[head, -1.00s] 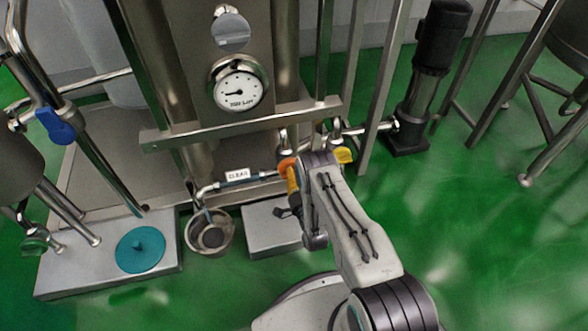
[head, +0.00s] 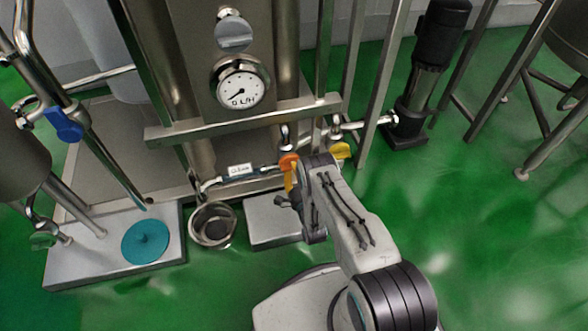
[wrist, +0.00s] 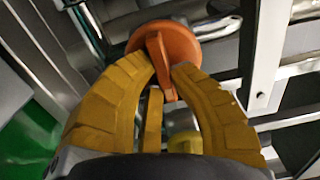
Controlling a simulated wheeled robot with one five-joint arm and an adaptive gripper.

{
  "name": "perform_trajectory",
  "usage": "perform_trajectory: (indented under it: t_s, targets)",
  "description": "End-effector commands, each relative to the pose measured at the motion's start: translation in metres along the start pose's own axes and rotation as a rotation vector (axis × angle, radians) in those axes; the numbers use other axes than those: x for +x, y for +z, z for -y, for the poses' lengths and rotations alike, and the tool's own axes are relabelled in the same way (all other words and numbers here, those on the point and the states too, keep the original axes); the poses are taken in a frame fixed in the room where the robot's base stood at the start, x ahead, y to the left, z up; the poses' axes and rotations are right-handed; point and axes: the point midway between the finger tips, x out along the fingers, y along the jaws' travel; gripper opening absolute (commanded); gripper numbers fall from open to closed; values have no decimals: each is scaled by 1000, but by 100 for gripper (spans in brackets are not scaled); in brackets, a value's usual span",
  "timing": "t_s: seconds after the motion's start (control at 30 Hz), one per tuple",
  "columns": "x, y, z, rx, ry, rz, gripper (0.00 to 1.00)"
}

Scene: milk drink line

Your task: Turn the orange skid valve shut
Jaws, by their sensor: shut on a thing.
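The orange skid valve (head: 288,161) sits on the pipework at the foot of the steel skid. In the wrist view, the orange valve (wrist: 178,45) shows a round body with a flat upright fin. My gripper (wrist: 164,76) has its two yellow ribbed fingers closed around that fin, one on each side. In the head view, my gripper (head: 290,178) is partly hidden by my wrist and forearm. The gauge (head: 240,84) above reads "0 L/H", with its needle pointing to the lower left.
A yellow valve (head: 341,151) is close to the right of my wrist. A steel bucket (head: 213,226) stands below a labelled pipe (head: 239,171). A blue valve handle (head: 63,124) and a teal disc (head: 146,240) are at left. A black pump (head: 428,70) stands at right. Green floor is free at lower right.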

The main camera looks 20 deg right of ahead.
Motion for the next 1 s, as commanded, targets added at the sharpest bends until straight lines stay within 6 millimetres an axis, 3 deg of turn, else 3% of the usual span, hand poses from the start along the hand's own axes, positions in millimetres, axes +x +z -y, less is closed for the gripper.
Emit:
perform_trajectory:
  t_s: [0.33,0.37,0.63,1.0]
  targets:
    - [2,1,1,3,-4,3,0]
    - [2,1,2,3,-4,3,22]
    - [1,0,1,2,-2,1,46]
    - [1,0,5,2,-1,0,46]
